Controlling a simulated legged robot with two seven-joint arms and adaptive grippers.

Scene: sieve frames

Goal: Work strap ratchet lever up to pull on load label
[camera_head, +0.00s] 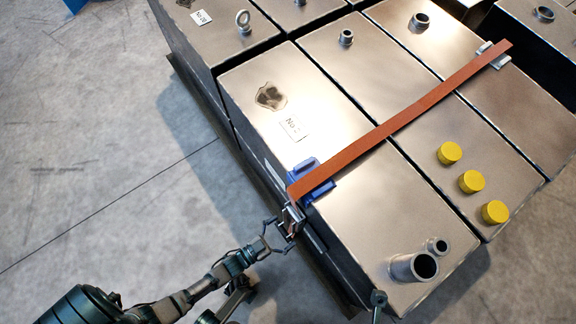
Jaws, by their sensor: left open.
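An orange strap (400,120) runs diagonally over the tops of the metal boxes. A blue edge protector (317,184) sits under it at the near left edge. The metal ratchet (292,217) hangs just below the strap's lower end, against the side of the box. My left gripper (279,236) is open at the ratchet, its fingers reaching around or beside it; contact and the lever's exact angle are too small to tell. A white label (292,128) lies on the front box top.
Three yellow caps (471,182) and a pipe stub (412,267) stand on the box tops at right. Bare concrete floor (100,150) lies open at left.

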